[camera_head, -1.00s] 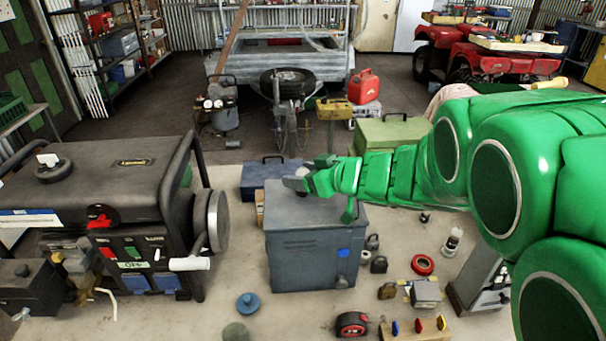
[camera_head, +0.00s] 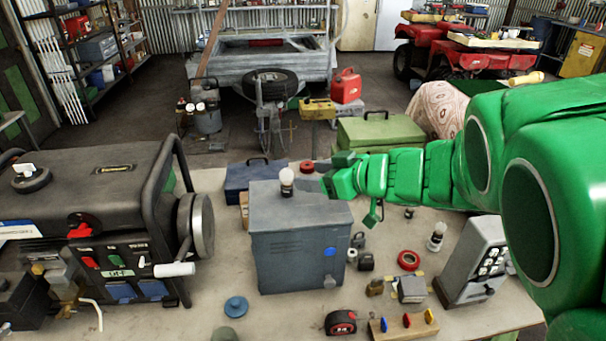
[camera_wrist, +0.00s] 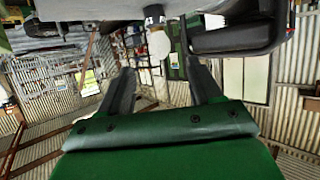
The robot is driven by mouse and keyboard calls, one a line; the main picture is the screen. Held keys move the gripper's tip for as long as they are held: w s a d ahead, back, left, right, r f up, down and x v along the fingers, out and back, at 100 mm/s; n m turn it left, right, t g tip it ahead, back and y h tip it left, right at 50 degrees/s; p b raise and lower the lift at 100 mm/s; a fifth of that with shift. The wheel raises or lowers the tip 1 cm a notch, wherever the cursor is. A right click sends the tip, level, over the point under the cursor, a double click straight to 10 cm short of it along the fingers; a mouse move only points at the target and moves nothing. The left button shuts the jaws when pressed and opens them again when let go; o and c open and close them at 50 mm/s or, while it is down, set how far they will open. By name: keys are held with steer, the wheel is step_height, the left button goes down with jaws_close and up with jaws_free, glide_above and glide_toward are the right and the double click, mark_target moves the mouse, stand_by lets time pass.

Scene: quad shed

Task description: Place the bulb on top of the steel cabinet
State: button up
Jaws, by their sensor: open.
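A white bulb (camera_head: 287,182) with a dark base stands upright on top of the grey-blue steel cabinet (camera_head: 285,250), near its left back part. My gripper (camera_head: 326,182) is open, to the right of the bulb and apart from it, just above the cabinet top. In the wrist view the bulb (camera_wrist: 158,42) hangs upside down in the picture from the cabinet top (camera_wrist: 100,8). It lies beyond the two spread fingertips (camera_wrist: 160,75), with nothing between them.
A second bulb (camera_head: 437,236) stands on the bench at right. A black generator (camera_head: 95,200) is left of the cabinet. A blue toolbox (camera_head: 258,174) and a green box (camera_head: 380,131) stand behind it. Padlocks, a red tape roll (camera_head: 408,260) and a grey box (camera_head: 478,262) are right.

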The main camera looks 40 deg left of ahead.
steer(key=shift+v, duration=1.65)
